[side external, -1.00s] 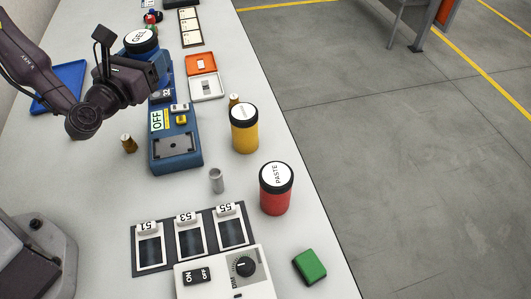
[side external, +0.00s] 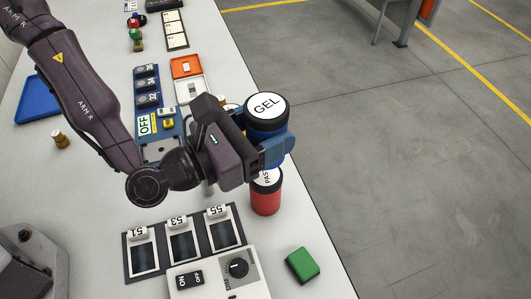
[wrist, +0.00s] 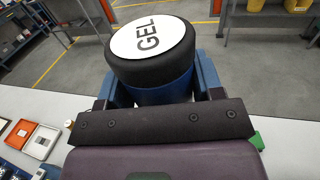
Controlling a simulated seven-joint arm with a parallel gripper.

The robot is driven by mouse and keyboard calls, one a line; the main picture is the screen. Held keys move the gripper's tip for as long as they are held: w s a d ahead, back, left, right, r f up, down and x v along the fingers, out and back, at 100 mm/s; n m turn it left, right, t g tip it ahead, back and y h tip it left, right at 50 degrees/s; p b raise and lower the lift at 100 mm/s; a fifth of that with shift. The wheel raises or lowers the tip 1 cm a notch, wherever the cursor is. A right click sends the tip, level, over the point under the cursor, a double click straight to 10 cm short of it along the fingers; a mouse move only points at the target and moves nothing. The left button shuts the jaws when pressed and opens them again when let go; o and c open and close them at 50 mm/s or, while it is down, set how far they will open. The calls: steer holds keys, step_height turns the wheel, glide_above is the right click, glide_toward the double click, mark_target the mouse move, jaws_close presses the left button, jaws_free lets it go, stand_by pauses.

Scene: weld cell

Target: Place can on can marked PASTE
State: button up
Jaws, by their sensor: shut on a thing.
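A blue can with a black lid marked GEL (side external: 266,112) is held in my gripper (side external: 272,148); it also shows close up in the wrist view (wrist: 152,45), between the blue fingers. The can is upright. A red can marked PASTE (side external: 265,198) stands on the table, its label partly covered by my gripper. In the side view the GEL can appears above and slightly behind the red can; the exact gap and alignment cannot be told. The red can is hidden in the wrist view.
A green block (side external: 302,265) lies near the table's right edge. A white control box (side external: 215,283) and slots marked 51, 53, 55 (side external: 183,245) lie left of the red can. A blue tray (side external: 38,100) is at far left. The yellow can is hidden behind my gripper.

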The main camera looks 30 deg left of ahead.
steer(key=shift+f, duration=2.4)
steer(key=shift+f, duration=0.2)
steer(key=o, duration=1.2)
steer(key=shift+o, duration=0.2)
steer(key=shift+r, duration=0.15)
steer(key=v, duration=1.2)
steer(key=shift+s, duration=0.1)
